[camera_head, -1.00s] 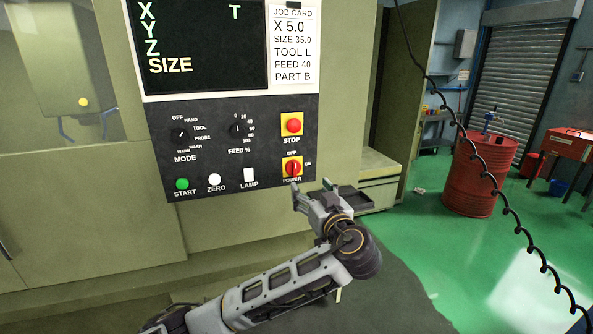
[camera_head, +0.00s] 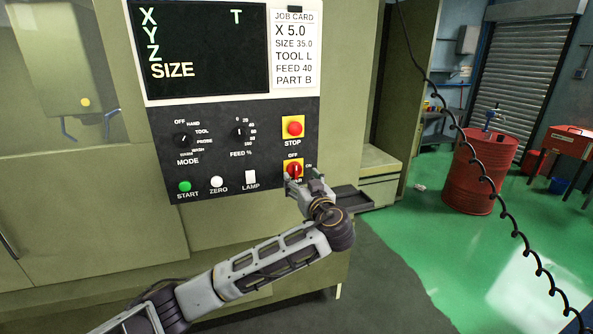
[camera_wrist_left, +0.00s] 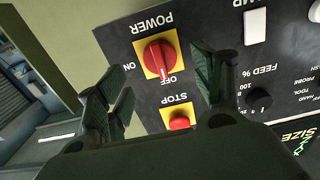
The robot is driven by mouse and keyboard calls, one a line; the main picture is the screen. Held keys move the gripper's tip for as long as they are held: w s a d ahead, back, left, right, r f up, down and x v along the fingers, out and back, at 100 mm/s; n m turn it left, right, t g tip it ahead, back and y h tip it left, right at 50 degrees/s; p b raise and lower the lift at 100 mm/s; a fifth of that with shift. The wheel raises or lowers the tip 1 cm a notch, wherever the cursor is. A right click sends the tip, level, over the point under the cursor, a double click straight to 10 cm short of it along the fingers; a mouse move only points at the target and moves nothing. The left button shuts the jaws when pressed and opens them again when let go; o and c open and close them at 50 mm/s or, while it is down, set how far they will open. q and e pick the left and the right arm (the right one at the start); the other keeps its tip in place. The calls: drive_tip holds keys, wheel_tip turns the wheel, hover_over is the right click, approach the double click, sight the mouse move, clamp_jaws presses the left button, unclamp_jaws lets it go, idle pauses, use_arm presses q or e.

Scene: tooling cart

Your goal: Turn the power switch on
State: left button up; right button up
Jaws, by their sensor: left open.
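The power switch (camera_head: 293,170) is a red rotary knob on a yellow square plate at the panel's lower right. It also shows in the left wrist view (camera_wrist_left: 160,60), upside down, with its handle lined up with the OFF mark and the ON mark off to one side. My left gripper (camera_head: 303,187) is open and empty just in front of the switch, covering part of the POWER label in the head view. In the left wrist view its fingers (camera_wrist_left: 158,90) stand apart on either side of the knob, and I see no contact. My right gripper is not in view.
The red STOP button (camera_head: 295,128) on its yellow plate is directly above the switch. The LAMP rocker (camera_head: 250,177), ZERO button (camera_head: 217,182) and green START button (camera_head: 184,186) are to the left. A dark tray (camera_head: 350,198) juts out at the right, beside the gripper.

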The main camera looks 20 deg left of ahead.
sight(296, 173)
use_arm(q)
drive_tip(key=p+x, duration=0.1)
drive_tip(key=x, duration=0.3)
drive_tip(key=shift+a+r, duration=0.1)
drive_tip(key=shift+w+a+p, duration=0.3)
drive_tip(key=shift+w+a, duration=0.05)
drive_tip(key=shift+w, duration=0.25)
drive_tip(key=shift+c, duration=0.3)
drive_tip(key=c, duration=1)
